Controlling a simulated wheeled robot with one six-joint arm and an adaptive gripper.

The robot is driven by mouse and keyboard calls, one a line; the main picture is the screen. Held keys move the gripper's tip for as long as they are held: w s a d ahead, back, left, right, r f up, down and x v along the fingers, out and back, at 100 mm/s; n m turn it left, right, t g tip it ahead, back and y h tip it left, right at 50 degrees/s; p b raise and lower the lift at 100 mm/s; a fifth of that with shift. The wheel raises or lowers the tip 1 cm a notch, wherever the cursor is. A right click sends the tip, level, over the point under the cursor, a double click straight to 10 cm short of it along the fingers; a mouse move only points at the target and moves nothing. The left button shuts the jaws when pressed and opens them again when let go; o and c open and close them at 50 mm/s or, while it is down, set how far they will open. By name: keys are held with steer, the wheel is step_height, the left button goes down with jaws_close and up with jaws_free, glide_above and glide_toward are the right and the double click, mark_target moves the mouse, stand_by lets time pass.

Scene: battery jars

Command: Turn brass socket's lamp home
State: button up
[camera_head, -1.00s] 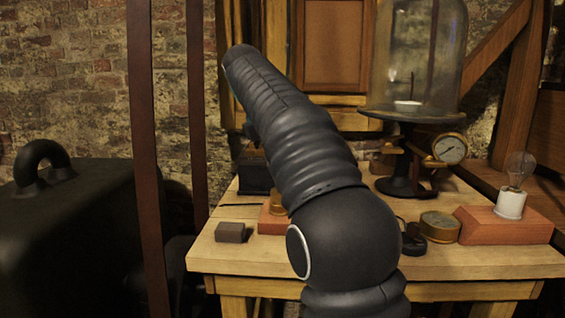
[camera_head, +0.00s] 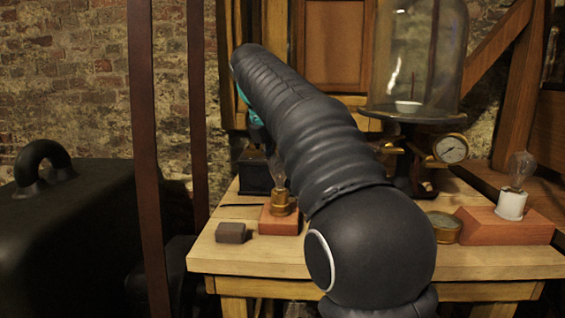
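The brass socket (camera_head: 281,204) stands on a small reddish wooden block at the left part of the bench. A clear glass lamp (camera_head: 277,170) sits upright in it; I cannot tell how far it is screwed in. My arm crosses the middle of the view, just right of the lamp, and hides part of the bench. A teal part of my arm shows at its far upper end.
A white socket (camera_head: 511,205) with a second bulb (camera_head: 520,168) stands on a wooden block at right. A glass bell jar (camera_head: 418,60) and pressure gauge (camera_head: 451,149) stand behind. A small dark block (camera_head: 233,232) lies at the front left. A brass dial (camera_head: 444,226) lies right of my arm.

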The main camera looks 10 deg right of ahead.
steer(key=m+g, duration=0.1)
steer(key=m, duration=0.2)
steer(key=m+g, duration=0.1)
steer(key=m, duration=0.1)
steer(key=shift+s+d+m+h, duration=0.1)
steer(key=shift+s+m+h, duration=0.1)
steer(key=shift+m+h, duration=0.2)
steer(key=o, duration=0.8)
steer(key=shift+c, duration=0.2)
steer(key=o, duration=0.3)
